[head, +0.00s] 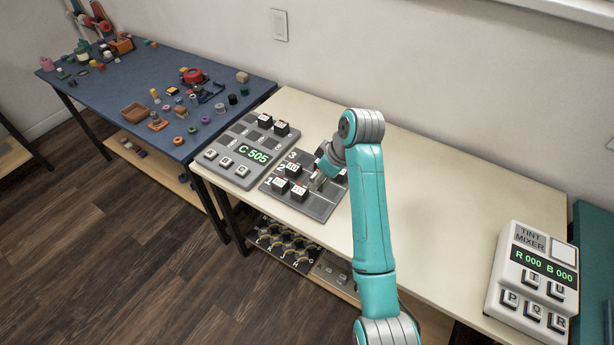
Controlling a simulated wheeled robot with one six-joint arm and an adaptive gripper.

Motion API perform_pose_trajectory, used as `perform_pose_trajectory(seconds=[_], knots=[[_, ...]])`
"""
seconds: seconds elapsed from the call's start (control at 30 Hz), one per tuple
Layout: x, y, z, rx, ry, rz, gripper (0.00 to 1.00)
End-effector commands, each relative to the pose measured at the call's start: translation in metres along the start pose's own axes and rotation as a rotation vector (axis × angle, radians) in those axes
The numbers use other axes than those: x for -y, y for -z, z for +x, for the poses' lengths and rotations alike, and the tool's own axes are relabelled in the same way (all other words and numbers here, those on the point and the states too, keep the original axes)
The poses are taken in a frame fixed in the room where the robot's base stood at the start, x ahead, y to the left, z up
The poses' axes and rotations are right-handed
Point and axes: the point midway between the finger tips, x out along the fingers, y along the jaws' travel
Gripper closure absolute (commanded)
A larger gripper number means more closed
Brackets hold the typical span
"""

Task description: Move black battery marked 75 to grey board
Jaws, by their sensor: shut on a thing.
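The grey board (222,160) with the green "C 505" display lies at the left end of the cream table, with black batteries (281,128) in its top right slots. Beside it is a dark grey tray (318,208) with numbered rows and several black batteries (298,193) with white labels. The labels are too small to read, so I cannot tell which one is marked 75. My gripper (317,182) is low over the tray's right part, shut on a small block, seemingly a battery. My wrist and arm hide part of the tray behind it.
A tint mixer (530,280) with buttons stands at the table's right end. The cream table (450,200) is clear between it and my arm. A blue table (130,85) with many small objects stands at the left. A lower shelf holds more panels (285,245).

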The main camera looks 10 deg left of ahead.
Motion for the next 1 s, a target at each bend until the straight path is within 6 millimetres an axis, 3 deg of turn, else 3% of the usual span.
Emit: perform_pose_trajectory(seconds=[0.17,1.0], knots=[[-0.001,-0.004,0.006,0.0,0.0,0.002,0.95],[-0.001,-0.033,0.077,0.0,-0.001,0.001,0.95]])
